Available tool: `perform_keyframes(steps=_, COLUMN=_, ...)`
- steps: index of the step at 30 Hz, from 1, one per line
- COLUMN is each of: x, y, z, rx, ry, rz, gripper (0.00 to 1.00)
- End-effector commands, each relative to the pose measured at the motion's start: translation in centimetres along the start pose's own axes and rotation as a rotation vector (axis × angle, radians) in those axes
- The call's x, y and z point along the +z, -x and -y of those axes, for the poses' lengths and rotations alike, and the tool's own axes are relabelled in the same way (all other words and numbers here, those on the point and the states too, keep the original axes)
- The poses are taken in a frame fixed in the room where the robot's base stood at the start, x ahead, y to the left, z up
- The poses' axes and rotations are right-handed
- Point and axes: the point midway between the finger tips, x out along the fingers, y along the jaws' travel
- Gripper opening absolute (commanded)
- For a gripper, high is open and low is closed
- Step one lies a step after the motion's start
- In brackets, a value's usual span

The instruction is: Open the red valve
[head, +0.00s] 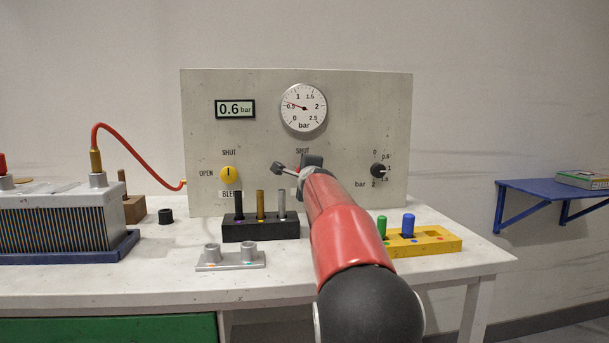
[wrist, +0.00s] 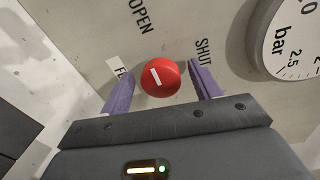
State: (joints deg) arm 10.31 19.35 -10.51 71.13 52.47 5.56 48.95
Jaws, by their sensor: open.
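The red valve (wrist: 166,84) is a round knob with a white bar mark, in the middle of the wrist view. Its mark lies roughly along the line toward the OPEN label (wrist: 138,15), not toward the SHUT label (wrist: 203,50). My gripper (wrist: 159,67) is open, with one purple finger on each side of the valve. Gaps show between the fingers and the knob, and contact is not visible. In the head view my gripper (head: 288,171) is in front of the panel (head: 350,120) and the valve is hidden behind it.
A yellow knob (head: 230,175) sits left on the panel, a black knob (head: 378,170) right. Below stand a black block (head: 261,230) with pins, a grey fixture (head: 230,259) and a yellow block (head: 440,242).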

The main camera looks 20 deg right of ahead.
Motion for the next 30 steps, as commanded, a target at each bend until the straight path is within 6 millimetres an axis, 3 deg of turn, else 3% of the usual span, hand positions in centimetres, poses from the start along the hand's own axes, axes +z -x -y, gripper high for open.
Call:
perform_keyframes(steps=7, x=0.0, y=1.1, z=0.0, rx=-0.003, ry=-0.001, rz=0.000, gripper=0.63)
perform_keyframes(steps=19, x=0.0, y=7.1, z=0.0, rx=-0.001, ry=0.000, rz=0.001, gripper=0.63)
perform_keyframes(steps=30, x=0.0, y=7.8, z=0.0, rx=0.000, ry=0.000, rz=0.000, gripper=0.63)
